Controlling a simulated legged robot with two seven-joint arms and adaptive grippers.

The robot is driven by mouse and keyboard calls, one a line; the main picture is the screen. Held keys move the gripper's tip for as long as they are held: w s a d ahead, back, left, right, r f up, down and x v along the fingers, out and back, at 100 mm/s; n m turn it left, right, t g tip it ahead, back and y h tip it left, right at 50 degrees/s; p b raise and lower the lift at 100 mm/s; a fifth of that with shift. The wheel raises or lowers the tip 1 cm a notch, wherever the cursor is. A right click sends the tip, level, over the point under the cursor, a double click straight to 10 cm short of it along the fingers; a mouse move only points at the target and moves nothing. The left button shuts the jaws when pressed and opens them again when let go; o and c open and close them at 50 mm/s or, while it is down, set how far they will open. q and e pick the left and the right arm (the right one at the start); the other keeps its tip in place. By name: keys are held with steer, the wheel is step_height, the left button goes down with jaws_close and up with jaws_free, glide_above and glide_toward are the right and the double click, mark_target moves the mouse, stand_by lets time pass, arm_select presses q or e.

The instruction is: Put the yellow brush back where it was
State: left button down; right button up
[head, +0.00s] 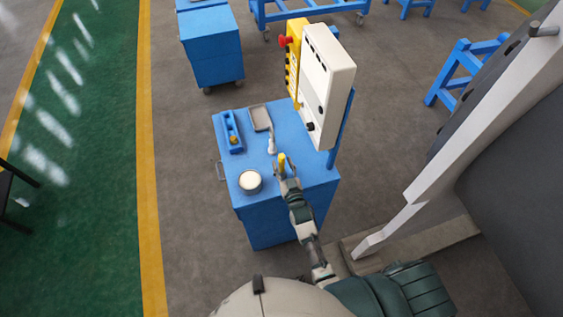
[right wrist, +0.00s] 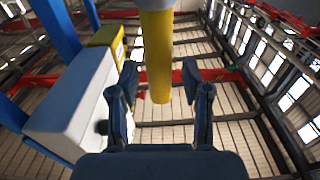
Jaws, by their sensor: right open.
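The yellow brush shows as a small yellow upright shape (head: 282,161) at the tip of my right arm in the head view, over the front right of the blue cabinet top. In the right wrist view its yellow handle (right wrist: 157,50) comes down from the top edge, with a white part at its upper end. My right gripper (head: 285,174) is open. In the right wrist view its two fingers (right wrist: 159,85) stand on either side of the handle, with a gap visible on both sides. The bristles cannot be made out. My left gripper is not in view.
On the blue cabinet (head: 275,222) are a round white-topped container (head: 250,182), a white bottle-like item (head: 271,147), a grey tray (head: 260,117) and a blue holder (head: 230,128) with a yellow piece. A white control box (head: 325,85) rises at the cabinet's right edge.

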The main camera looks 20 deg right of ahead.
steer(key=s, duration=1)
steer(key=shift+s+d+f+b, duration=0.15)
steer(key=shift+s+f+b, duration=0.05)
steer(key=shift+s+b, duration=0.2)
steer(key=s+a+f+n+g+y, duration=0.1)
steer(key=s+f+g, duration=0.4)
steer(key=f, duration=1)
steer(key=s+a+f+g, duration=0.1)
steer(key=s+f+g, duration=0.35)
steer(key=f, duration=0.95)
steer(key=s+d+f+g, duration=0.2)
steer(key=s+f, duration=0.4)
steer(key=s, duration=0.4)
steer(key=s+d+f+g+h, duration=0.1)
steer(key=s+d+f+g, duration=0.2)
steer(key=s+f, duration=0.3)
steer(key=s+d+f+n+g, duration=0.1)
steer(key=s+d+f+g, duration=0.2)
steer(key=s, duration=1.2)
step_height(320, 180, down, 3)
steer(key=shift+d+f+h, duration=0.1)
steer(key=shift+d+h, duration=0.2)
steer(key=shift+d, duration=0.7)
steer(key=shift+f, duration=0.1)
step_height(320, 180, down, 4)
steer(key=b, duration=0.4)
steer(key=shift+s, duration=0.15)
